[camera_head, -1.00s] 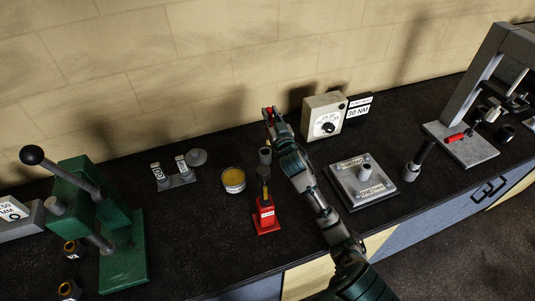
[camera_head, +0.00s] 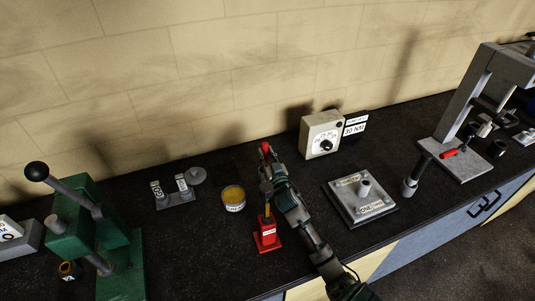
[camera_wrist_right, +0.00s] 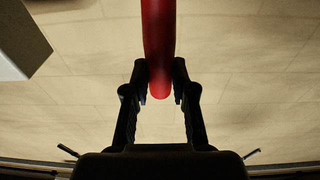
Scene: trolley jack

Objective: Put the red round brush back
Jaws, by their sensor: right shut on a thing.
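My right gripper (camera_head: 264,155) is shut on the red handle of the red round brush (camera_head: 265,147), over the bench. In the right wrist view the red handle (camera_wrist_right: 159,40) stands between the two dark fingers (camera_wrist_right: 160,85). The brush's lower part is hard to tell apart from the gripper and the dark bench. Just below the gripper is a red stand (camera_head: 268,239) with a white label and a thin yellow and dark upright. I cannot tell whether the brush touches it. My left gripper is not in view.
A yellow-topped tin (camera_head: 233,200) stands left of the stand. A grey plate with a post (camera_head: 360,199) and a dial box (camera_head: 320,135) are to the right. A green press (camera_head: 85,230) is at left, a grey frame press (camera_head: 460,110) at right.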

